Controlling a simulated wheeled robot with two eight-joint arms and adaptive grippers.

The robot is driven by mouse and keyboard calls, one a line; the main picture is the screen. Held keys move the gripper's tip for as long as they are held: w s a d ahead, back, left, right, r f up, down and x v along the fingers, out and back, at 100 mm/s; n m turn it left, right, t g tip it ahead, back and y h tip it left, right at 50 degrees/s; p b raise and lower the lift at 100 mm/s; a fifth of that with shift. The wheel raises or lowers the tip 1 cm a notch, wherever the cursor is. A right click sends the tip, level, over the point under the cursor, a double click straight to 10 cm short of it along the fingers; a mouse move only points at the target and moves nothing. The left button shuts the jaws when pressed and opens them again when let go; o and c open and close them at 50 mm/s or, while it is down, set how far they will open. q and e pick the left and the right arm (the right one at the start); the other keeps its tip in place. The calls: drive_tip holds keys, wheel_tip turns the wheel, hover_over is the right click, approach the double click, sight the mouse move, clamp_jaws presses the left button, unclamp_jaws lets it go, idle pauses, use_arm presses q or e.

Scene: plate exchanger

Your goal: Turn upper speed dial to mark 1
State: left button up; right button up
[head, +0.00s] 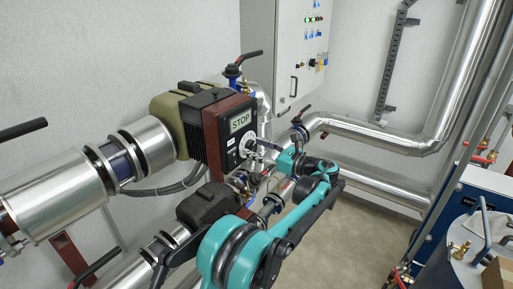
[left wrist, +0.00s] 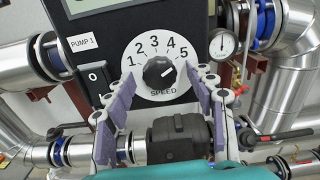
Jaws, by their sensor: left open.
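The upper speed dial is a round white face with numbers 1 to 5 (left wrist: 142,48) on a black panel marked PUMP 1. Its black knob (left wrist: 157,71) has a light pointer line that appears to aim up and right, near the 5. In the head view the dial, on the front of the upper pump's control box (head: 236,125), is partly hidden by my gripper. My left gripper (head: 257,150) is open in front of the dial. In the left wrist view its fingers (left wrist: 166,77) stand on either side of the knob, apart from it. My right gripper is not in view.
A black rocker switch (left wrist: 96,79) sits left of the dial. A STOP display (head: 240,120) is above it. A pressure gauge (left wrist: 222,43) is to the right. A lower dark pump (left wrist: 175,138) and steel pipes lie below. Open floor (head: 355,235) is at the right.

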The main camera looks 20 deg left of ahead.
use_arm(q)
drive_tip(key=c, duration=1.2)
drive_tip(key=shift+o, duration=0.2)
